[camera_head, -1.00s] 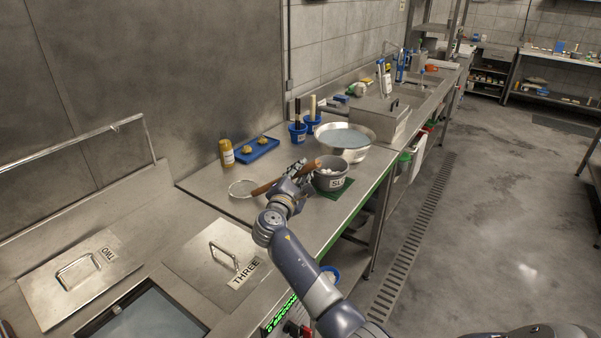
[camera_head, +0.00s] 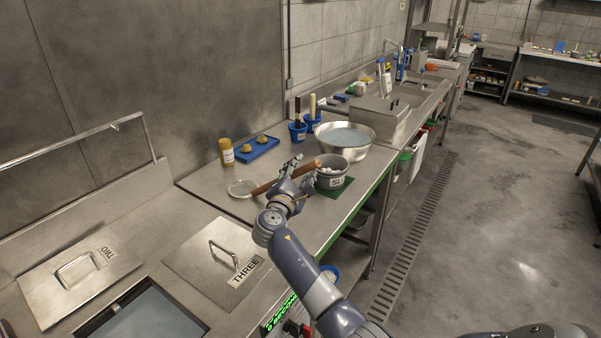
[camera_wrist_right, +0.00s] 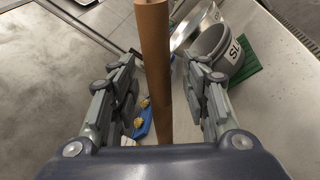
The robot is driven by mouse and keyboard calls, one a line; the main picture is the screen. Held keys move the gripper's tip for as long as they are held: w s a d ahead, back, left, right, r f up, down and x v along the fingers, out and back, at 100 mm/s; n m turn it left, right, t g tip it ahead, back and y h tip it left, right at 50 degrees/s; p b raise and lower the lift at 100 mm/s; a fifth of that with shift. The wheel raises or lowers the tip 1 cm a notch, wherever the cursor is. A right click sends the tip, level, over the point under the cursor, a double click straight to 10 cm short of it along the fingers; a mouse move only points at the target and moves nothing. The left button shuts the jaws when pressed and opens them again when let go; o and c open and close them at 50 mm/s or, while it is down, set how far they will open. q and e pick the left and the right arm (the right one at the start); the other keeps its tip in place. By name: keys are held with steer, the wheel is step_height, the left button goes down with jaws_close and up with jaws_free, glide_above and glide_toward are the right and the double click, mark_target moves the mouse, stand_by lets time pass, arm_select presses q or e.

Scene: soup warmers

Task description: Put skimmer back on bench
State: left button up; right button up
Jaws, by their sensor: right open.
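The skimmer has a round mesh head (camera_head: 241,188) low over the bench (camera_head: 207,187) and a brown wooden handle (camera_head: 262,188) slanting up to the right. The handle's far end overlaps the rim of the grey pot in the head view; I cannot tell if it touches. My right gripper (camera_head: 291,166) is at the handle. In the right wrist view the handle (camera_wrist_right: 153,65) runs between the open fingers of my right gripper (camera_wrist_right: 165,88), with a gap on each side. The mesh head is outside that view. My left gripper is not in view.
A grey labelled pot (camera_head: 329,181) stands on a green mat (camera_head: 346,187) just right of the gripper. Behind are a large steel bowl (camera_head: 325,134), a blue tray (camera_head: 262,151) and a yellow-capped jar (camera_head: 226,152). Lid THREE (camera_head: 206,254) lies nearer.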

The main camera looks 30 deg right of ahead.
steer(key=v, duration=1.2)
steer(key=shift+a, duration=0.1)
